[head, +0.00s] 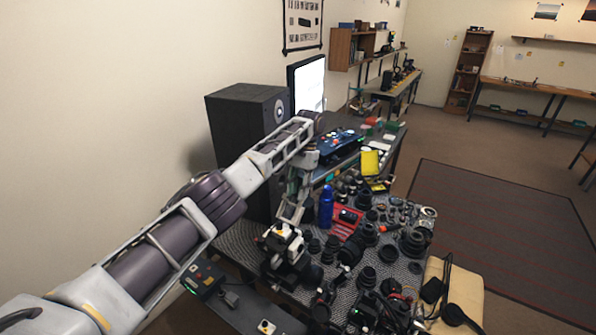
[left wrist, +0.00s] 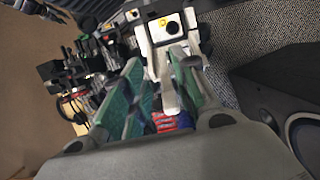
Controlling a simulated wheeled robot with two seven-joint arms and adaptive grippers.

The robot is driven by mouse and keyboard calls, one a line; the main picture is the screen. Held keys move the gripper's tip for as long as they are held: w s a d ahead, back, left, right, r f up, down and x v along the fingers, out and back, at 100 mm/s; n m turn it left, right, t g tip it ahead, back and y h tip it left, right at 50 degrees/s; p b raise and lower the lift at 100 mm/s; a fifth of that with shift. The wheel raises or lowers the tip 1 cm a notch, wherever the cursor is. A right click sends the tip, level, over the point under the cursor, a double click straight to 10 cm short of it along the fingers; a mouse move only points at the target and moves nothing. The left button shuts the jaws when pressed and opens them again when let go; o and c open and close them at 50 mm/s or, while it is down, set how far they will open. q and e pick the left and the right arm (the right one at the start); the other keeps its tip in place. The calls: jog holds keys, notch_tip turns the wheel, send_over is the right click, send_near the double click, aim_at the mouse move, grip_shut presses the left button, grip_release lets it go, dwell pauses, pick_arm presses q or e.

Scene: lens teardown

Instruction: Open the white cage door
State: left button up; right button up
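A small white cage-like unit (head: 284,243) with black and yellow parts stands on a black base near the left end of the cluttered table. In the left wrist view the white unit (left wrist: 168,36) shows a yellow spot and a dark round opening. A white strip hangs down from it between my fingers; I cannot tell whether this is its door. My left gripper (head: 291,208) points down just above the unit. Its green-padded fingers (left wrist: 160,82) are apart, and I see no clear grip on the white strip. My right gripper is not in view.
Several black lens parts (head: 368,277) crowd the table to the right. A blue bottle (head: 326,206) and a red tray (head: 345,222) stand close behind the unit. A black speaker (head: 245,140) and a lit monitor (head: 308,84) stand further back.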

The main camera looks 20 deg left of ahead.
pick_arm(q)
notch_tip(320, 180, up, 7)
jog(key=shift+r, duration=0.15)
dwell(0.8)
dwell(0.3)
